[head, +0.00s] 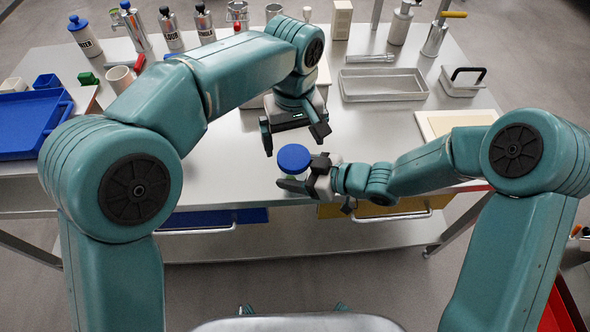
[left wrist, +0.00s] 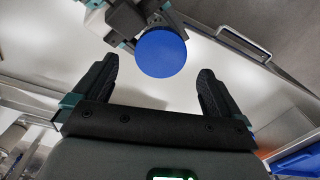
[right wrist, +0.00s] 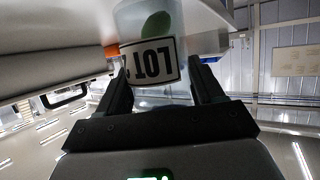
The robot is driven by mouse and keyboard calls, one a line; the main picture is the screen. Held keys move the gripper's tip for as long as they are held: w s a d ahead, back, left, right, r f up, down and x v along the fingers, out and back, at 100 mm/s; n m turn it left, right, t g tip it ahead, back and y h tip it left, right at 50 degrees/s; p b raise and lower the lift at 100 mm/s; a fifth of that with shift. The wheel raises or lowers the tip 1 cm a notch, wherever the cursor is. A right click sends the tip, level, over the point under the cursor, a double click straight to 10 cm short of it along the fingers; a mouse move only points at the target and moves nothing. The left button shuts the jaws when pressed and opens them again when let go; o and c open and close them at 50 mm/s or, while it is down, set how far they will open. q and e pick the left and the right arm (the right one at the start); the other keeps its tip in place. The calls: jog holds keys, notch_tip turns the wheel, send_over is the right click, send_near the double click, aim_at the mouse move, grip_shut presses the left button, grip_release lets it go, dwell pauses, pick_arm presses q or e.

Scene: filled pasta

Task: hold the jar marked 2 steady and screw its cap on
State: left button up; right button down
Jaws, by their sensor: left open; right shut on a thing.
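The jar (right wrist: 148,22) shows in the right wrist view as a clear body with a green thing inside. Its white label reads LOT, with a partly cut-off figure that looks like a 2. My right gripper (head: 305,176) is shut on the jar at the table's front edge. The round blue cap (head: 294,158) sits at the jar's top; I cannot tell how tight it is. It also shows in the left wrist view (left wrist: 161,52). My left gripper (head: 293,138) is open and empty, fingers pointing down, just above and behind the cap, apart from it.
A metal tray (head: 384,86) and a black-handled box (head: 463,80) stand at the back right. A blue tray (head: 28,125) lies at the left. Several bottles line the back. The steel table (head: 228,160) is bare around the jar.

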aim_at(294, 156)
pick_arm(q)
jog(key=shift+c, duration=0.4)
jog(key=r+n, duration=0.1)
jog(key=n, duration=0.2)
jog(key=shift+r, duration=0.35)
jog(key=r+n, duration=0.1)
jog(key=n, duration=0.2)
jog(key=shift+r+n, duration=0.3)
jog(key=shift+r, duration=0.1)
jog(key=shift+f, duration=4.05)
jog(key=c, duration=1.1)
jog(key=m, duration=0.6)
jog(key=shift+m, duration=0.3)
